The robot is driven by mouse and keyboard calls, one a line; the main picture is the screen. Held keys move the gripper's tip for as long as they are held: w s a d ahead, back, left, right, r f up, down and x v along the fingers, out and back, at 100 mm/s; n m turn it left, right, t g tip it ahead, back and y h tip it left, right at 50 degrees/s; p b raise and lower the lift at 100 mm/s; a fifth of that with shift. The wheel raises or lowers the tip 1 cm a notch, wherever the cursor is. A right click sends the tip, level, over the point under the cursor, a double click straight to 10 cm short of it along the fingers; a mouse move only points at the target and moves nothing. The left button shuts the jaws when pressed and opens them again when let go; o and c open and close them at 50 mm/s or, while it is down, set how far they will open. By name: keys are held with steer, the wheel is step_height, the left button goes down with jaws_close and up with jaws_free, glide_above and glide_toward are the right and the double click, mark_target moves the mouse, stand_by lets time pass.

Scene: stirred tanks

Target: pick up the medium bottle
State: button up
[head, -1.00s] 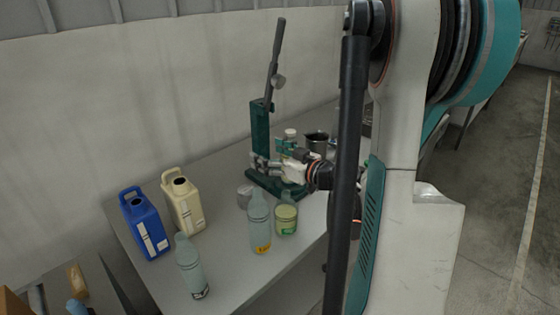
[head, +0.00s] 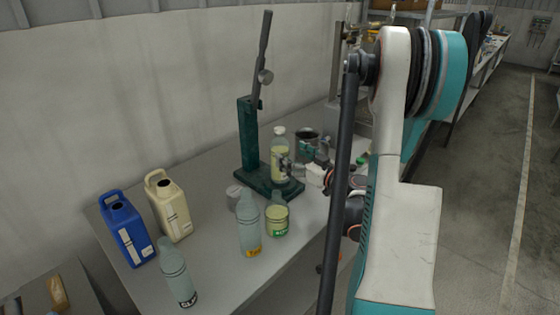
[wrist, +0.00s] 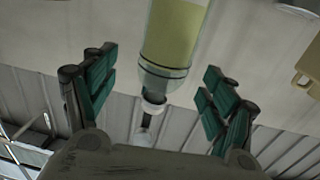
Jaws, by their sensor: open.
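The bottle nearest my gripper has a yellow-green body and a white cap (head: 279,147). It stands upright at the base of the green press. I cannot tell for sure that it is the medium one. My gripper (head: 296,156) is open, just right of this bottle, fingers pointing at it. In the wrist view the bottle (wrist: 172,40) shows upside down, between and beyond the open fingers (wrist: 158,72); no touch shows. A clear bottle with a yellow label (head: 249,229), a squat yellow-green bottle (head: 277,218) and a clear bottle at front left (head: 177,277) also stand on the table.
The green press (head: 248,140) with a tall lever rises left of the bottle. A blue jug (head: 126,228) and a cream jug (head: 167,205) stand left.

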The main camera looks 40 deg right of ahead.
mark_target(286, 154)
steer(key=w, duration=0.1)
steer(key=w+b, duration=0.1)
steer(key=w, duration=0.1)
steer(key=w+b, duration=0.1)
steer(key=w, duration=0.1)
steer(key=shift+a+f, duration=0.15)
steer(key=shift+a, duration=0.2)
steer(key=shift+w+d, duration=0.1)
steer(key=shift+w, duration=0.25)
steer(key=c, duration=1.4)
